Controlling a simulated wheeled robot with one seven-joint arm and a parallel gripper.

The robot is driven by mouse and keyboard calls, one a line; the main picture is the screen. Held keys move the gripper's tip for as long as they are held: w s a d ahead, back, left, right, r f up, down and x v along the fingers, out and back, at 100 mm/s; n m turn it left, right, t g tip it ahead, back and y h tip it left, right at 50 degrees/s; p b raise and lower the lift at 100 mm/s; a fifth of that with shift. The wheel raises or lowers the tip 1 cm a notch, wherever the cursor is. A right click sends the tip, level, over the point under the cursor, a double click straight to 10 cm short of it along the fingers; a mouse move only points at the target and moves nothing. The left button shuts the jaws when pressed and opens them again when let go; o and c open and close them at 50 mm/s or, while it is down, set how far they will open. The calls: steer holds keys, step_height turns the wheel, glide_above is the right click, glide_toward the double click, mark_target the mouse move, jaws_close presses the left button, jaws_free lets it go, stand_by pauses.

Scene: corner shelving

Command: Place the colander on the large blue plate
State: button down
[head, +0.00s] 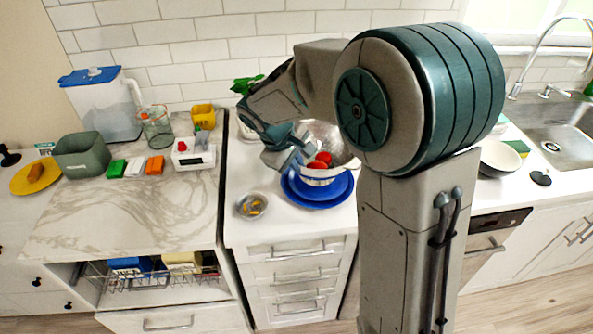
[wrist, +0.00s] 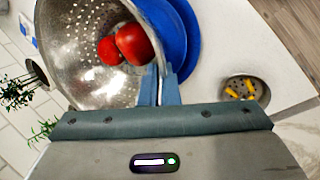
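The metal colander (head: 341,160) holds red tomatoes (head: 321,161). It also shows large in the wrist view (wrist: 75,45). The large blue plate (head: 335,197) lies on the white counter under the colander, with blue dishware layered there; its edge also shows in the wrist view (wrist: 185,40). My gripper (head: 298,150) is at the colander's near left rim. In the wrist view, its fingers (wrist: 159,88) are close together with the rim between them. I cannot tell whether the colander's base touches the blue plate. My arm hides the colander's right side in the head view.
A small metal bowl with yellow pieces (head: 252,206) stands left of the blue plate, near the counter's front. A plant (head: 246,85) is behind. A white bowl (head: 500,158) and the sink (head: 560,135) are at right. The marble counter (head: 120,215) at left has some bare room.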

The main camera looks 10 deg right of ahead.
steer(key=shift+f, duration=1.5)
steer(key=shift+w+f, duration=0.1)
steer(key=shift+f, duration=0.1)
steer(key=c, duration=1.7)
jaws_free()
steer(key=shift+r, duration=0.15)
steer(key=v, duration=1.1)
steer(key=s+d+m+y, duration=0.1)
steer(key=s+d+m, duration=0.2)
steer(key=s, duration=0.3)
steer(key=s+d+f+m+y, duration=0.1)
steer(key=s+d+m, duration=0.2)
steer(key=s, duration=0.4)
steer(key=s+d+f+m+y, duration=0.1)
steer(key=s+d+m+y, duration=0.1)
steer(key=s+d, duration=0.2)
steer(key=shift+s+d+f+m, duration=0.1)
steer(key=shift+s+d+m, duration=0.1)
steer(key=shift+s, duration=0.5)
steer(key=shift+s+d+f+m, duration=0.1)
steer(key=shift+s+m, duration=0.1)
steer(key=shift+s, duration=0.5)
